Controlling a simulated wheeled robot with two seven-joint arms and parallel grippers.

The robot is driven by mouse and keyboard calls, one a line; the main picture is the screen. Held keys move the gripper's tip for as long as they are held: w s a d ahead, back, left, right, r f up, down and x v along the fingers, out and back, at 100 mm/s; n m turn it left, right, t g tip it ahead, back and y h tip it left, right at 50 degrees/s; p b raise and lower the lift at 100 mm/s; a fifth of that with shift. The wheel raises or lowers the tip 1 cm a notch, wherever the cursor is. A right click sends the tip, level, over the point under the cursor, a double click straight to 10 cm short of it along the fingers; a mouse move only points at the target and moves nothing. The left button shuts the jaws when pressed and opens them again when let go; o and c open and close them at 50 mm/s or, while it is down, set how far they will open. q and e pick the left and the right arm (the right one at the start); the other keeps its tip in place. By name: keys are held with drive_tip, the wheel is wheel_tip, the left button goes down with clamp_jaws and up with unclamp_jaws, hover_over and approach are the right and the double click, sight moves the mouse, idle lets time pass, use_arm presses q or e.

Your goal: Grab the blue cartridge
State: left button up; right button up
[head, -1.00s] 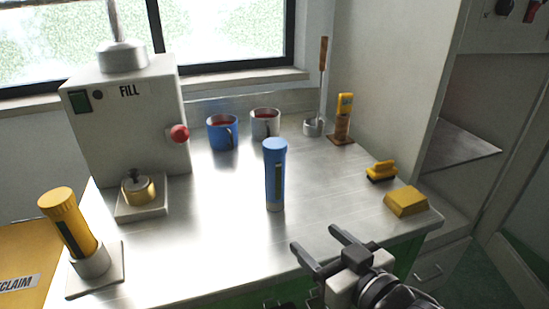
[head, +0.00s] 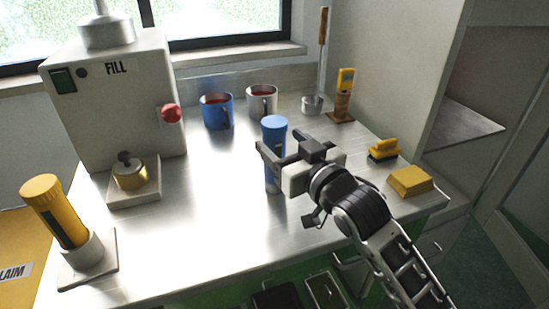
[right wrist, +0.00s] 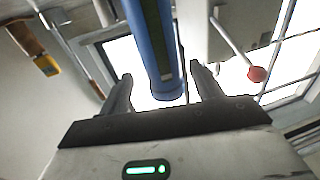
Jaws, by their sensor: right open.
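The blue cartridge (head: 273,126) stands upright on the metal table. My right gripper (head: 281,143) is open at it, with one finger on each side of the cartridge, and hides part of its middle. In the right wrist view the blue cartridge (right wrist: 152,45) shows between the two spread fingers of the right gripper (right wrist: 162,80). A gap is visible on both sides, so the fingers look apart from it. My left gripper is not in view.
Blue (head: 216,112) and white (head: 262,101) mugs stand behind the cartridge. A yellow cartridge (head: 55,210) leans in a holder at left, near the FILL machine (head: 110,110). A yellow brush (head: 384,150) and yellow block (head: 408,181) lie at right. The table's middle left is clear.

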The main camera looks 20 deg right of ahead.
drive_tip(key=x, duration=0.4)
drive_tip(key=shift+w+a, duration=0.25)
drive_tip(key=shift+w, duration=0.05)
drive_tip(key=c, duration=1.1)
drive_tip(key=shift+c, duration=1.1)
